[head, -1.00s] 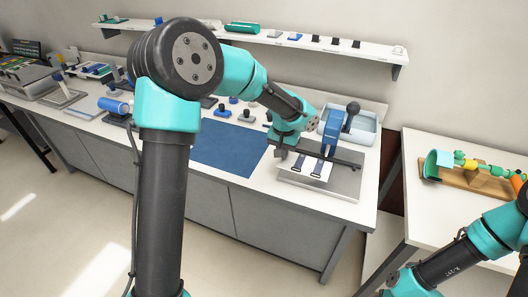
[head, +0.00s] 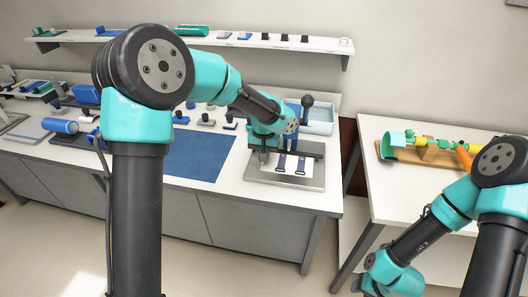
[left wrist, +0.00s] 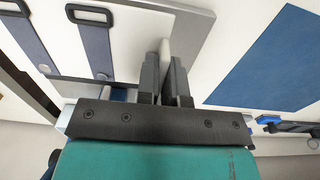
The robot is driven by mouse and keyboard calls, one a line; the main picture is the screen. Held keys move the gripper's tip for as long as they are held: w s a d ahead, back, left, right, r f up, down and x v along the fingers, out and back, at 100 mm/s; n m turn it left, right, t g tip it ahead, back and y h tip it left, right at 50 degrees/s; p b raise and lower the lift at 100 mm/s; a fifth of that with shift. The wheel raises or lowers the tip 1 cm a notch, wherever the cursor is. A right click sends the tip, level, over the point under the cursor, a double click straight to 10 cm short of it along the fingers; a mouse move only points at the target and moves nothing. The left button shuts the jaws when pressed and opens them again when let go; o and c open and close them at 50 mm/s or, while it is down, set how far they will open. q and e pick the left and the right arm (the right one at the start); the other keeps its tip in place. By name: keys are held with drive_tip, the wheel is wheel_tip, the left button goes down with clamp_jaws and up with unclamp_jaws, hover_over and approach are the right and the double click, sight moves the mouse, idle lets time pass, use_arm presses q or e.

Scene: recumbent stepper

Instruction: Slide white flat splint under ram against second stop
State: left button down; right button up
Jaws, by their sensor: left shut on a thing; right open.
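The white flat splint (head: 291,167), with two dark buckled straps, lies on the grey base plate (head: 313,180) of the press in the head view. The left wrist view shows its white surface (left wrist: 126,35) close up. My left gripper (left wrist: 164,62) is shut on the splint's edge. In the head view my left arm covers most of the blue ram; its black lever knob (head: 307,101) shows above. I cannot make out the second stop. My right gripper (head: 370,287) is open and empty, low at the frame's bottom, away from the press.
A blue mat (head: 200,156) lies left of the press on the white bench. A pale bin (head: 320,117) stands behind the press. A side table (head: 385,188) at right holds a wooden stand with coloured parts (head: 430,151). A shelf (head: 250,41) runs along the wall.

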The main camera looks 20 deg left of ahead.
use_arm(q)
drive_tip(key=shift+f, duration=2.85)
drive_tip(key=shift+w+a+f, duration=0.1)
drive_tip(key=shift+w, duration=1.3)
drive_tip(key=shift+w+a+f, duration=0.1)
drive_tip(key=shift+w, duration=1.25)
